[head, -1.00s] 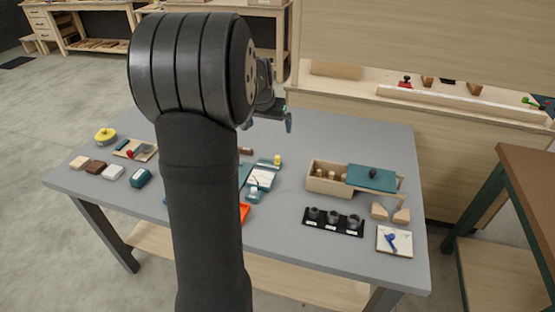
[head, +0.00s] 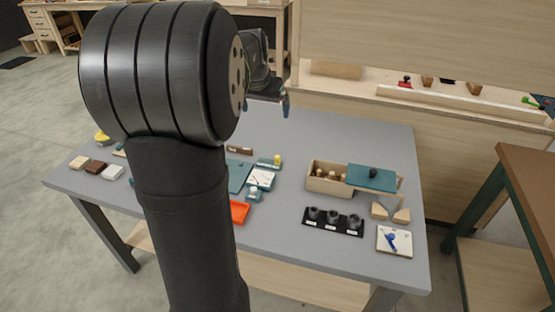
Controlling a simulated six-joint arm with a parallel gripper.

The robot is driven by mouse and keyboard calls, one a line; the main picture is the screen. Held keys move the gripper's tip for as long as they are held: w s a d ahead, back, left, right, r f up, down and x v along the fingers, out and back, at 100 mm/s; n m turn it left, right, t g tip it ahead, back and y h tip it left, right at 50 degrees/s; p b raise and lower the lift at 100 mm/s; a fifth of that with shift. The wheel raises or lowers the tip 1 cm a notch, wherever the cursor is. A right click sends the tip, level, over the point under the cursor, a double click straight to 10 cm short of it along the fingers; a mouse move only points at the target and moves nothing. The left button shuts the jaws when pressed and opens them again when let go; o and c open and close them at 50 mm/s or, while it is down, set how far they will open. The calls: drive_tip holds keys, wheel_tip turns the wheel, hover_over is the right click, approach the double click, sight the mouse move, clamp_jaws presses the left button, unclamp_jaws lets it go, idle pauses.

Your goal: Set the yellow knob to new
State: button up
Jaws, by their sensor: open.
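A small yellow knob (head: 278,159) sits upright at the right end of a small teal base (head: 266,164) near the middle of the table. Any lettering on that base is too small to read. My gripper (head: 266,107) is open and empty, in the air above the far part of the table and apart from both yellow things. My arm hides part of its body and much of the table's left middle.
Near the middle lie a white dial card (head: 262,179) and an orange tray (head: 239,212). To the right are a wooden box (head: 325,184) with a teal lid (head: 372,179), a black rack of cups (head: 333,229) and a blue lever on a white plate (head: 392,240). The far right tabletop is clear.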

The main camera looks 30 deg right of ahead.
sight(277, 156)
drive_tip(key=shift+v, duration=1.15)
drive_tip(key=shift+c, duration=0.4)
drive_tip(key=shift+f, duration=0.15)
drive_tip(key=c, duration=1.1)
drive_tip(key=w+d+f+n, duration=0.1)
drive_tip(key=d+f, duration=0.1)
drive_tip(key=f, duration=0.2)
drive_tip(key=w+d+f+n, duration=0.1)
drive_tip(key=d+f, duration=0.1)
drive_tip(key=f, duration=0.2)
drive_tip(key=d+f+n+y, duration=0.1)
drive_tip(key=d+f, duration=0.1)
drive_tip(key=f, duration=0.2)
drive_tip(key=shift+w+f+n+t, duration=0.15)
drive_tip(key=shift+w+n+t, duration=0.15)
drive_tip(key=shift+w+t, duration=0.1)
drive_tip(key=shift+c, duration=0.6)
drive_tip(key=x, duration=1.6)
drive_tip(key=shift+w+f, duration=0.2)
drive_tip(key=shift+f, duration=0.15)
clamp_jaws()
